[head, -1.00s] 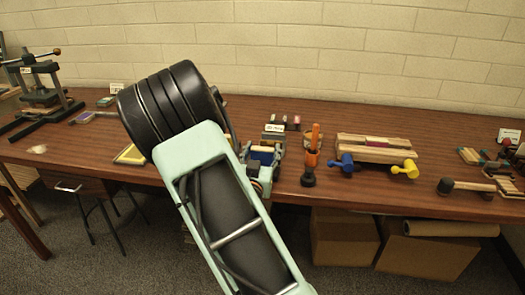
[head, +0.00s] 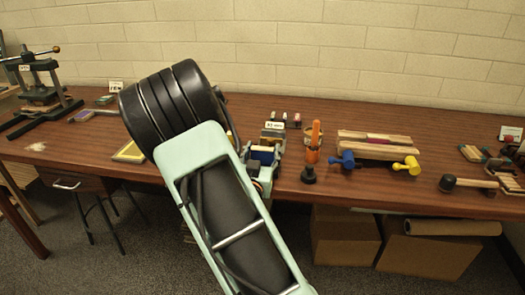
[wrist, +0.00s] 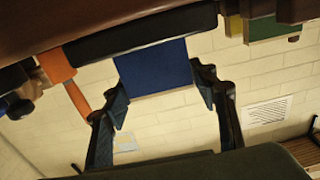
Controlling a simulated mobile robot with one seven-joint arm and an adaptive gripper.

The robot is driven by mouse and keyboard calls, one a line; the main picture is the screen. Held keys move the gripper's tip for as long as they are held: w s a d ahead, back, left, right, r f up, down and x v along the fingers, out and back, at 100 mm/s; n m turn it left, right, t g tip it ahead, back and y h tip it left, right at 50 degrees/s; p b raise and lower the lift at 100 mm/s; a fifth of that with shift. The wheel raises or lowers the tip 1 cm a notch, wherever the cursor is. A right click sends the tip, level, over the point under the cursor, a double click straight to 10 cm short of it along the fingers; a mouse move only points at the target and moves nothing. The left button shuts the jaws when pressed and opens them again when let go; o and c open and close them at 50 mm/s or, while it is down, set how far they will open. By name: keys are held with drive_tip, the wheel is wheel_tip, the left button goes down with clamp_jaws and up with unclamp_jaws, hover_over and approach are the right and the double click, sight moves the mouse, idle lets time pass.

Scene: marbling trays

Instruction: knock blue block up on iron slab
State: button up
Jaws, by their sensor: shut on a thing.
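The blue block (wrist: 155,68) is between the two fingers of my gripper (wrist: 163,90) in the wrist view, which is turned upside down. The gripper is shut on it. The block's edge meets a long black slab (wrist: 140,35), which looks like the iron slab; I cannot tell whether they touch. In the head view the blue block (head: 262,155) shows beside my arm with a pale edge on top. My gripper (head: 262,172) is partly hidden behind my arm there, and I cannot make out the slab.
To the right are an orange-handled tool (head: 313,150), a blue mallet (head: 345,160), a yellow mallet (head: 408,166), wooden boards (head: 372,150) and a black-headed mallet (head: 449,183). A press (head: 40,90) stands at the far left. The front right table strip is mostly clear.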

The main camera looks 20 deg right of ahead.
sight(262, 148)
drive_tip(key=shift+r+p, duration=1.55)
drive_tip(key=shift+r, duration=0.9)
